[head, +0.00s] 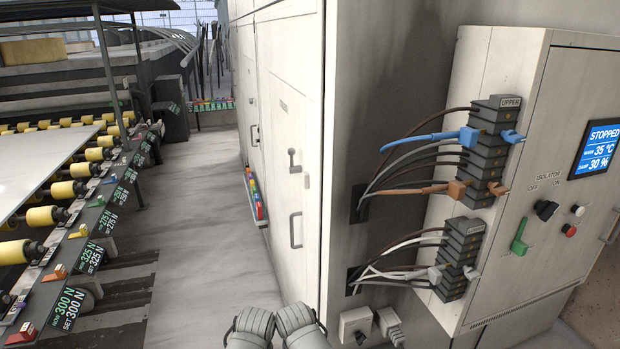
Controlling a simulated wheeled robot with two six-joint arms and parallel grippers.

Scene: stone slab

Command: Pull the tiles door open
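A tall off-white cabinet stands at the centre of the head view. Its near door (285,75) looks closed, with a small label (283,106) too small to read. The door carries a lever latch (294,160) and a grey bar handle (296,229) below it. A farther door (248,90) on the same cabinet has its own handle (255,135). Two dark grey ribbed shapes at the bottom edge look like my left gripper (250,326) and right gripper (299,322), side by side and apart from the door handles. Their fingertips cannot be made out.
A roller conveyor (70,189) with a pale slab (40,165) runs along the left. Grey floor (200,200) lies clear between it and the cabinet. Cables, terminal blocks (490,150) and a control box (570,100) are on the right.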

